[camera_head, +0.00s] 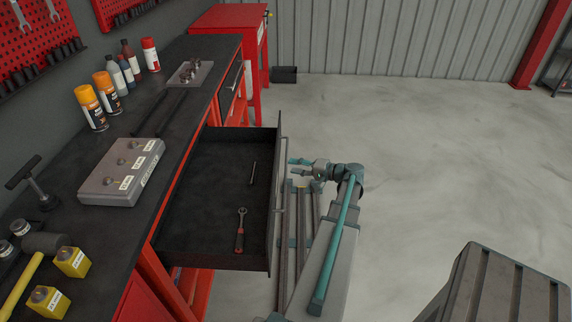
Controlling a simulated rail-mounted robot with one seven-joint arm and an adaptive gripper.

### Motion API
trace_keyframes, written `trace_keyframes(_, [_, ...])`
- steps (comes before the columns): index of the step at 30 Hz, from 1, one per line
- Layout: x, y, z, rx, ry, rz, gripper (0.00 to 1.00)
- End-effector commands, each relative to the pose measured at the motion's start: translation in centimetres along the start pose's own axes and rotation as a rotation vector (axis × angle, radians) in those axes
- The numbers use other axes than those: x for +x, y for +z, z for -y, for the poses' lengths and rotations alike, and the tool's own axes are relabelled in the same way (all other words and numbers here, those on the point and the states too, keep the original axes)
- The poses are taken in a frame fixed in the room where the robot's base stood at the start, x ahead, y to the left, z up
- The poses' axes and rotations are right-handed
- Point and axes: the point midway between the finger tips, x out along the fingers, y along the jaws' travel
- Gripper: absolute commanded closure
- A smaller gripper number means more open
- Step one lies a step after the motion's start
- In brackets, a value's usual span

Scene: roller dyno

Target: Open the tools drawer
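The tools drawer (212,240) is pulled far out of the black-topped workbench, and its inside shows. Contact with the handle cannot be made out.
The bench top (185,100) holds spray cans (90,108), a grey box with knobs (122,172), a hammer (40,255) and yellow blocks (72,262). A red cabinet (228,20) stands beyond. A grey ribbed case (505,285) is at lower right.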

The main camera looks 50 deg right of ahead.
Motion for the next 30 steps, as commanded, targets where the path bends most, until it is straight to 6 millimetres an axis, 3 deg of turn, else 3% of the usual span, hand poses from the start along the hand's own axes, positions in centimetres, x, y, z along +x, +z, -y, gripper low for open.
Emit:
trace_keyframes(3, [2.0, 0.0, 0.1, 0.0, -0.001, 0.002, 0.64])
trace_keyframes(9, [4.0, 0.0, 0.0, -0.001, -0.001, 0.001, 0.64])
trace_keyframes(20, [4.5, 0.0, 0.0, -0.001, 0.0, 0.0, 0.64])
trace_keyframes(23, [4.5, 0.0, 0.0, -0.001, 0.0, 0.0, 0.76])
trace_keyframes(27, [4.5, 0.0, 0.0, -0.001, 0.0, 0.0, 0.99])
trace_keyframes(30, [4.5, 0.0, 0.0, -0.001, 0.0, 0.0, 1.0])
